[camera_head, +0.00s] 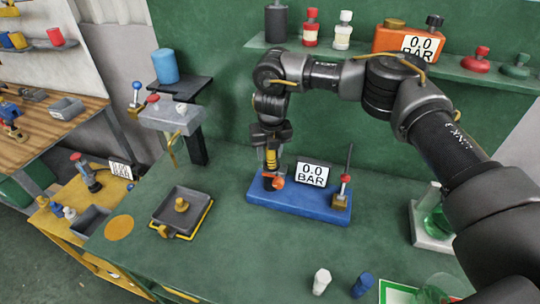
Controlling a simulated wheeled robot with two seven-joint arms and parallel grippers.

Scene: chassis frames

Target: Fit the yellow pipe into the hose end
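My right gripper (270,160) comes down from above, over the left end of a blue base (302,205). It is shut on the yellow pipe (271,158), a small upright yellow piece showing at its fingers. Just below the pipe, a dark fitting with an orange part (278,182) sits on the blue base; this looks like the hose end. I cannot tell whether the pipe touches it or is inside it. The base also carries a display (312,173) reading 0.0 BAR and a red-collared lever (345,182). My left gripper is not in view.
A dark tray (196,223) with a brass piece stands at the left. A grey block (172,117) with knobs is behind it. A white holder (431,236) with a green flask is at the right. The green bench is clear between.

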